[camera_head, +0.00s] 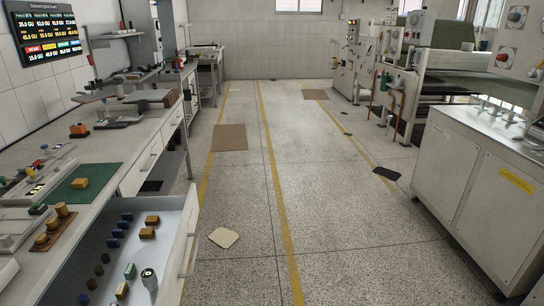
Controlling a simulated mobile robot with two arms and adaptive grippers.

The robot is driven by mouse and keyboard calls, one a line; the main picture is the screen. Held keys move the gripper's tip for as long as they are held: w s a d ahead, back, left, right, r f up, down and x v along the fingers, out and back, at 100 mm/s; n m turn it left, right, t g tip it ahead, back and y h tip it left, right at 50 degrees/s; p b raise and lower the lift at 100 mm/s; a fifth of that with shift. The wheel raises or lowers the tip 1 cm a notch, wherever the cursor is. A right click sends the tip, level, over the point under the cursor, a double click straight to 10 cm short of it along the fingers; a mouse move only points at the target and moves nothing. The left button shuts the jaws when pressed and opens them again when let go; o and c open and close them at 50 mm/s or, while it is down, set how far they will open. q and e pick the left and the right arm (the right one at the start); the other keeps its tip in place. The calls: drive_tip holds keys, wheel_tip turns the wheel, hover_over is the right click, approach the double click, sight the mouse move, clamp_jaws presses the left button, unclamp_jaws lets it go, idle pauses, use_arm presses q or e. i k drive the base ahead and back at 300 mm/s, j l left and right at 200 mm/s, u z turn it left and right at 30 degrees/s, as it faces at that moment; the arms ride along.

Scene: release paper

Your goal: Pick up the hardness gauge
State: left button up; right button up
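An open drawer (188,247) juts out from the left counter. In its front right corner stands a small black and silver cylindrical object with a pale round top (149,279), which looks like the hardness gauge, though it is too small to be certain. A green block (130,271) is just left of it, and a yellow-green block (122,290) is to its lower left. Neither of my grippers shows in the head view.
Blue, dark and orange-brown blocks (147,233) sit deeper in the drawer. The left counter holds a green mat (82,184) with a yellow block, brass weights (62,211) and instruments. A beige sheet (223,237) lies on the floor. A metal cabinet (470,190) stands right; the aisle between is mostly clear.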

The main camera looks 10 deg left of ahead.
sight(148, 277)
drive_tip(key=u, duration=1.25)
